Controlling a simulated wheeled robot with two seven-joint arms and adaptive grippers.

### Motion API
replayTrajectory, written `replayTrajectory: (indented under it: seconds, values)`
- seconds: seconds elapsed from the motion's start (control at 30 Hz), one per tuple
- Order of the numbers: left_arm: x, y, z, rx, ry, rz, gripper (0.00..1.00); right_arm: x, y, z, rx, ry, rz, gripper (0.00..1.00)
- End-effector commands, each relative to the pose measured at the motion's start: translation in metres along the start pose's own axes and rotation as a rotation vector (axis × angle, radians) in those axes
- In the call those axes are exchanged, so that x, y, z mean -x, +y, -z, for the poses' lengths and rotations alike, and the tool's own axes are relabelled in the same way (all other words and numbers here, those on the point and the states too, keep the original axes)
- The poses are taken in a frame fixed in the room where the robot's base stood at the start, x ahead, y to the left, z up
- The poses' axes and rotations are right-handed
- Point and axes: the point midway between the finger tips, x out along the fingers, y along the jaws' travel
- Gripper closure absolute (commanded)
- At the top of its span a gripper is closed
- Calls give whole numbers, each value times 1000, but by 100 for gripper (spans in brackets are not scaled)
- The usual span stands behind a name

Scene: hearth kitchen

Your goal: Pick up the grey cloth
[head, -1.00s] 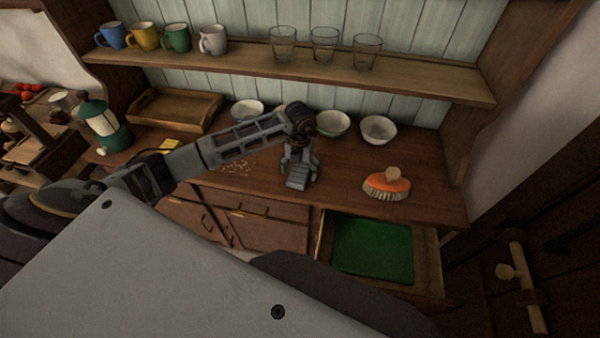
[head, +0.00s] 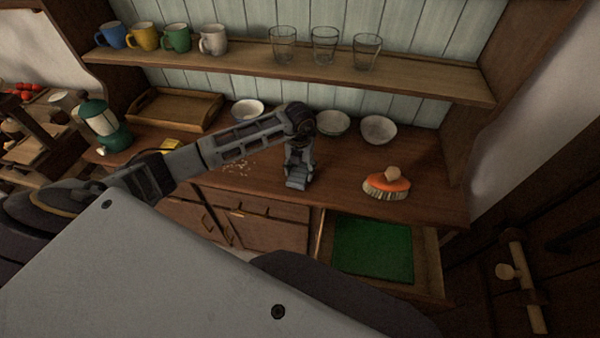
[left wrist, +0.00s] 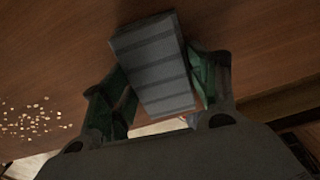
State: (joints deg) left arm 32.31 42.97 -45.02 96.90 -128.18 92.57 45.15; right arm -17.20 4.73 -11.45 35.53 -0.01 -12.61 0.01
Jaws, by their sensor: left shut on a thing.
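The grey cloth (left wrist: 152,62) is a folded, block-like bundle with darker stripes across it. In the left wrist view it lies between the two fingers of my left gripper (left wrist: 160,92), which is shut on it. In the head view the left gripper (head: 298,172) points down at the wooden counter, near its front edge, with the end of the cloth (head: 297,183) showing below it. The cloth appears to be at counter level; I cannot tell whether it touches the wood. My right gripper is not in view.
An orange brush (head: 387,184) lies to the right on the counter (head: 345,165). Several bowls stand behind, with a wooden tray (head: 172,108) and a green lantern (head: 104,127) at left. Crumbs (left wrist: 30,118) lie left of the gripper. An open drawer (head: 432,262) with a green lining is below.

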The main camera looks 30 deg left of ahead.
Motion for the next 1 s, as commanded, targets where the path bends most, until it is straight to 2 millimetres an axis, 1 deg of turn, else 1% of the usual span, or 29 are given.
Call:
replayTrajectory:
  seconds: [0.17,0.37,0.47,0.8,1.0]
  values:
    - [2,0,0,0,-1,0,62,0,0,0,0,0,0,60]
    - [14,0,-1,0,-3,1,62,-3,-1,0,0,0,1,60]
    - [26,0,-1,-1,-3,1,62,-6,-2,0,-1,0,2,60]
    - [76,0,-1,-1,-4,1,62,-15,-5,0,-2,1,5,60]
    - [95,0,-1,0,-2,0,62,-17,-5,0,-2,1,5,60]
